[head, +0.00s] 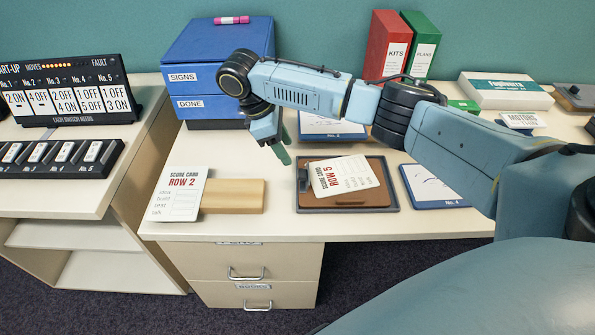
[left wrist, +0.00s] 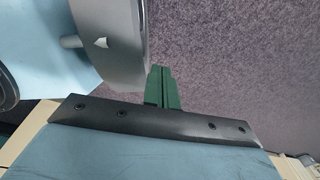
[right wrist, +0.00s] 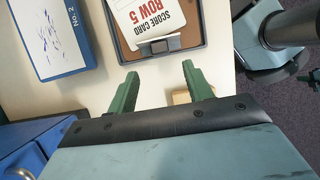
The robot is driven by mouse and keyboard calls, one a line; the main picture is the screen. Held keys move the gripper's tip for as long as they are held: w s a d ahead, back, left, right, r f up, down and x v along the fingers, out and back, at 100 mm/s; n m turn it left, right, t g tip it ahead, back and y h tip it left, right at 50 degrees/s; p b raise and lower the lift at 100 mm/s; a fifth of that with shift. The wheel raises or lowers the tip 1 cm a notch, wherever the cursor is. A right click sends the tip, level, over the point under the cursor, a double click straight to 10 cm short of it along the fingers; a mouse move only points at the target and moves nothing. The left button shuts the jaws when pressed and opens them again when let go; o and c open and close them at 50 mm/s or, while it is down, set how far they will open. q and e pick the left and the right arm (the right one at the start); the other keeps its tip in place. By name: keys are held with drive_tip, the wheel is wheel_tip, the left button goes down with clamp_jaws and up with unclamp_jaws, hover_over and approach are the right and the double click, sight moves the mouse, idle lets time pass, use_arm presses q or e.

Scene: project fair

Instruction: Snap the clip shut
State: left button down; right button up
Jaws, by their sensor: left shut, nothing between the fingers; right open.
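A brown clipboard (head: 345,200) lies in a shallow grey tray (head: 350,210) on the desk. A white score card marked ROW 5 (head: 345,176) lies on it, slightly turned. The grey clip (head: 303,180) is at the board's left edge; in the right wrist view the clip (right wrist: 160,44) meets the card's edge. I cannot tell how far its lever is raised. My right gripper (head: 281,150) is open and empty, above the desk beyond the clip; its green fingers (right wrist: 160,75) point toward the clip. My left gripper (left wrist: 162,88) is shut and empty, over the carpet.
A ROW 2 score card (head: 180,195) leans on a wooden block (head: 235,196) left of the tray. Blue boxes (head: 215,60), red and green binders (head: 388,45) and a No. 4 sheet (head: 432,186) surround the area. A switch panel (head: 70,90) stands on the left table.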

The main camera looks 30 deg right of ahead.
sight(301, 172)
drive_tip(key=b+x, duration=0.1)
drive_tip(key=x, duration=0.5)
drive_tip(key=shift+d+f, duration=0.1)
drive_tip(key=shift+f, duration=0.25)
drive_tip(key=shift+s+d+f, duration=0.2)
drive_tip(key=shift+f, duration=0.55)
drive_tip(key=c, duration=0.9)
use_arm(q)
drive_tip(key=a, duration=0.2)
drive_tip(key=w+a+f, duration=0.1)
drive_tip(key=shift+f, duration=0.1)
use_arm(e)
drive_tip(key=shift+c, duration=0.4)
